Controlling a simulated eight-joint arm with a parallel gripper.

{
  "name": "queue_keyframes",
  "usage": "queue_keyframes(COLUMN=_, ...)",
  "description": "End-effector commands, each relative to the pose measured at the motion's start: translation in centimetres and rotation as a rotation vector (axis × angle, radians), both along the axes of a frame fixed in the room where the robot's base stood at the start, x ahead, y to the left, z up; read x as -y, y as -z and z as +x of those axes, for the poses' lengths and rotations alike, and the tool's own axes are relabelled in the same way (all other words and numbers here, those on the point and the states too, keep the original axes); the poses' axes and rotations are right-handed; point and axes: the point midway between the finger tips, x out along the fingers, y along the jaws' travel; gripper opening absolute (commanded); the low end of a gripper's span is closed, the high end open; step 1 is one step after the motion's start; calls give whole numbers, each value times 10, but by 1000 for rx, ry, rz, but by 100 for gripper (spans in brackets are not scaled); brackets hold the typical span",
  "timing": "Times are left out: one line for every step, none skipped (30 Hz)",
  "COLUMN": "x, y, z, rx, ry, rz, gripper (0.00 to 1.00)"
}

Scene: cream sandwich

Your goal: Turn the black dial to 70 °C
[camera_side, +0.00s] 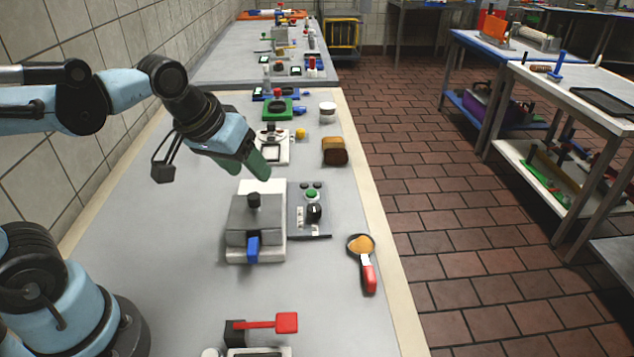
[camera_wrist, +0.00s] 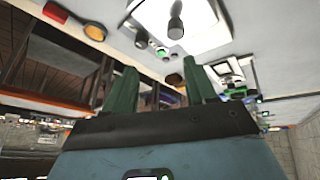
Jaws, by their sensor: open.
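The black dial (camera_side: 314,213) sits on a small grey control panel (camera_side: 296,222), below a green button (camera_side: 311,193), in the side view. In the wrist view the dial (camera_wrist: 141,39) shows at the upper middle, near the green button (camera_wrist: 161,50). The dial's scale and setting are too small to read. My gripper (camera_side: 254,168), with green fingers, is open and empty. It is above and behind the panel, to the dial's upper left in the side view, apart from it. In the wrist view the gripper (camera_wrist: 161,78) has its fingers spread, with the dial beyond them.
A grey press (camera_side: 240,215) with a black knob and blue handle stands directly left of the panel. A red-handled spoon (camera_side: 369,278) of orange powder lies to the right. Brown bread (camera_side: 335,150) and a white cup (camera_side: 327,112) stand farther back.

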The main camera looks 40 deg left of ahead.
Motion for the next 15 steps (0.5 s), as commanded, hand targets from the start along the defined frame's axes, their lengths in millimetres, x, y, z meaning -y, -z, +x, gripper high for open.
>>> queue_keyframes(x=3, y=-6, z=11, rx=-34, ry=-61, rz=-36, gripper=59)
queue_keyframes(x=4, y=-7, z=16, rx=-57, ry=-103, rz=-57, gripper=59)
queue_keyframes(x=6, y=-10, z=23, rx=-86, ry=-157, rz=-84, gripper=59)
queue_keyframes(x=8, y=-11, z=28, rx=-106, ry=-198, rz=-102, gripper=59)
queue_keyframes(x=9, y=-12, z=33, rx=-128, ry=-241, rz=-120, gripper=59)
queue_keyframes(x=11, y=-13, z=40, rx=-157, ry=-298, rz=-142, gripper=59)
queue_keyframes(x=13, y=-14, z=45, rx=-177, ry=-342, rz=-157, gripper=59)
queue_keyframes(x=14, y=-14, z=51, rx=-197, ry=-385, rz=-172, gripper=59)
queue_keyframes(x=17, y=-14, z=58, rx=-224, ry=-443, rz=-190, gripper=59)
queue_keyframes(x=19, y=-14, z=63, rx=-245, ry=-488, rz=-201, gripper=59)
queue_keyframes(x=21, y=-13, z=68, rx=-265, ry=-533, rz=-212, gripper=59)
queue_keyframes(x=23, y=-12, z=76, rx=-290, ry=-594, rz=-226, gripper=59)
queue_keyframes(x=25, y=-11, z=81, rx=-309, ry=-639, rz=-234, gripper=59)
queue_keyframes(x=26, y=-9, z=86, rx=-327, ry=-685, rz=-241, gripper=59)
queue_keyframes(x=29, y=-7, z=92, rx=-349, ry=-744, rz=-249, gripper=59)
